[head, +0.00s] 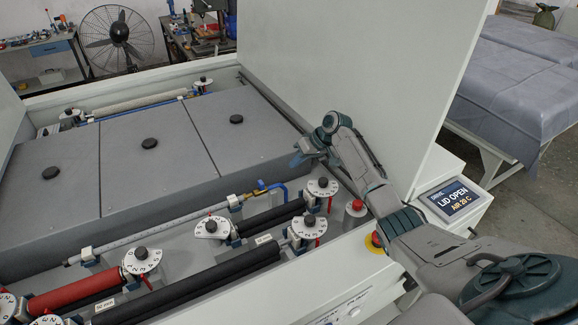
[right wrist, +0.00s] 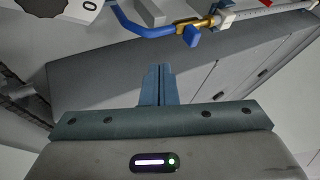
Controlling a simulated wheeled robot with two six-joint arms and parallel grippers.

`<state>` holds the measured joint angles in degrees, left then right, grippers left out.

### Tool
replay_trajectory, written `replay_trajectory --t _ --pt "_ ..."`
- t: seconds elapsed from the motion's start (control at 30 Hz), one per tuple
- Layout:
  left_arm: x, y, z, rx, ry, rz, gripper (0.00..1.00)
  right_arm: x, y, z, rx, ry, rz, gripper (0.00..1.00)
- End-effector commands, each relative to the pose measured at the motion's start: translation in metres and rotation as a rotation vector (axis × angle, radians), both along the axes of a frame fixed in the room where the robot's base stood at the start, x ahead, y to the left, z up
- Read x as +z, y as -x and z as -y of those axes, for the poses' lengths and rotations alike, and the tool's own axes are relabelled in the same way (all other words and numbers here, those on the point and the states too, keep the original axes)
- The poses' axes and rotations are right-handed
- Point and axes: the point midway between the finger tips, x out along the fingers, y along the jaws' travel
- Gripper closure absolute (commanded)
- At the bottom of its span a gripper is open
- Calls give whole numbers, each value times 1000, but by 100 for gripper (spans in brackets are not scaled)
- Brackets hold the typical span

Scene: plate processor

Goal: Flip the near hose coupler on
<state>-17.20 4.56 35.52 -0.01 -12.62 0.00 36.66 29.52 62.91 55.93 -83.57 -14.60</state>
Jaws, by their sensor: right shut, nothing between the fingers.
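The near hose coupler (head: 257,191) is a brass fitting with a small blue lever, between the white spray bar and a blue hose (head: 276,192). In the right wrist view the coupler (right wrist: 205,22) is at the top, with its blue lever (right wrist: 191,37) sticking out to the side of the brass. My right gripper (head: 298,158) is above the machine, up and to the right of the coupler in the head view and apart from it. Its fingers (right wrist: 158,72) are shut together and empty. My left gripper is not in view.
Numbered dials (head: 322,187) with black knobs and black rollers (head: 268,218) lie near the coupler. A grey cover (head: 150,150) with black knobs lies behind it. The raised white lid (head: 350,70) stands behind my right arm. A screen (head: 450,197) reads LID OPEN.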

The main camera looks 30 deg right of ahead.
Motion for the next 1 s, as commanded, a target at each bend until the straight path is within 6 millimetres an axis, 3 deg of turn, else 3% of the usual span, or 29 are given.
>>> replay_trajectory --t 0.17,0.2,0.47,0.53,0.7,1.0 --pt "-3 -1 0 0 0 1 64 -31 -15 -19 3 -3 -2 100" --pt "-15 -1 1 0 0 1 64 -41 -18 -21 2 -3 1 100" --pt "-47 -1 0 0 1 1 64 -72 -34 -38 2 -1 1 100" --pt "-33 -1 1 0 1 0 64 -62 -34 -51 4 -1 1 100" --pt "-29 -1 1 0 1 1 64 -64 -34 -70 3 -1 -1 100" --pt "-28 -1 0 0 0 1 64 -65 -35 -77 0 0 -1 100"
